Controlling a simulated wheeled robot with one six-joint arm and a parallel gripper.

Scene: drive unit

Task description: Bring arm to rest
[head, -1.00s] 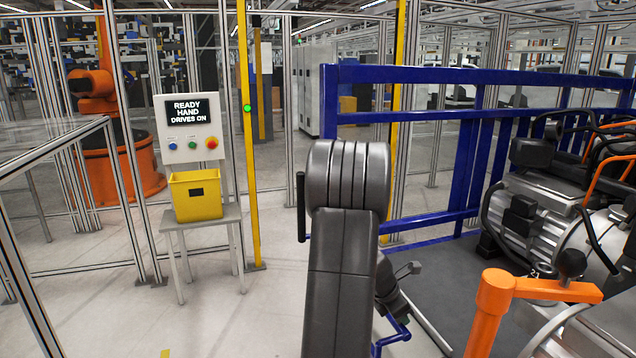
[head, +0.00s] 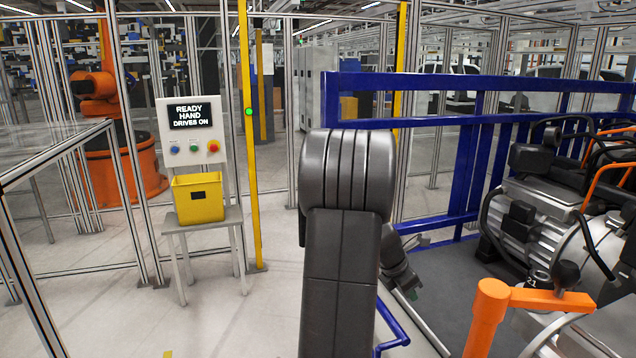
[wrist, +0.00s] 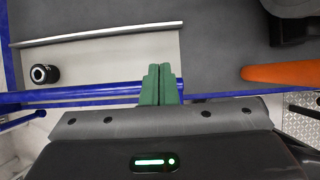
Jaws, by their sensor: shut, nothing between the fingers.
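My gripper (wrist: 160,84) shows in the wrist view with its two green fingers side by side and closed, with nothing between them. Below the fingers are a grey housing and a lit green bar. In the head view my dark grey arm rises in the middle, its thick joint at the top. In the wrist view a blue rail (wrist: 85,92) runs behind the fingers, over pale and grey floor. Whether the fingers touch it cannot be told.
A blue fence (head: 462,170) stands right of my arm, with a machine (head: 545,220) and an orange post (head: 490,315) beyond or beside it. At left are a control panel (head: 190,132), a yellow bin (head: 197,199) on a stand and an orange robot (head: 100,130). Floor left of my arm is clear.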

